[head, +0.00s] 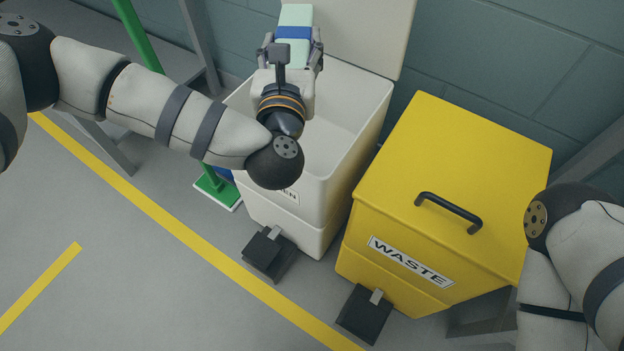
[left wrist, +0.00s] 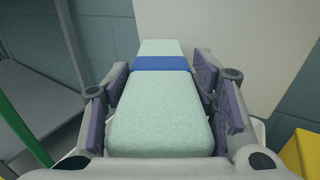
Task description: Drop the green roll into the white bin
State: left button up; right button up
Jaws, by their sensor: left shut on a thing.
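The green roll (head: 294,17) is pale green with a blue band around it. My left gripper (head: 291,50) is shut on it and holds it above the back part of the white bin (head: 346,130), in front of its raised lid. In the left wrist view the roll (left wrist: 160,110) lies lengthwise between the two finger pads of the gripper (left wrist: 165,100). The white bin is open, and the part of its inside that shows looks empty. My left forearm hides part of its front and label. My right arm shows at the right edge, but its gripper is out of view.
A closed yellow bin (head: 460,150) marked WASTE, with a black handle, stands right of the white bin. Black pedals (head: 268,252) stick out in front of both bins. A green pole (head: 138,36) and grey metal legs stand at the left. The floor in front is clear.

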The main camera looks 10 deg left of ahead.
pick_arm(q)
jog(key=f+b, duration=0.2)
jog(key=f, duration=0.1)
jog(key=f+b, duration=0.2)
jog(key=f, duration=0.1)
jog(key=shift+s, duration=0.2)
jog(key=shift+r, duration=0.15)
pick_arm(e)
jog(key=f, duration=0.1)
jog(key=s+f, duration=0.1)
jog(key=f, duration=0.1)
jog(key=shift+s+f+g, duration=0.2)
jog(key=shift+f+g, duration=0.05)
jog(key=shift+g, duration=0.05)
pick_arm(q)
jog(key=o, duration=1.5)
jog(key=shift+c, duration=0.2)
jog(key=shift+s, duration=0.1)
jog(key=s, duration=0.4)
jog(key=s+d, duration=0.1)
jog(key=s, duration=0.6)
jog(key=shift+s+d, duration=0.25)
jog(key=shift+s, duration=0.05)
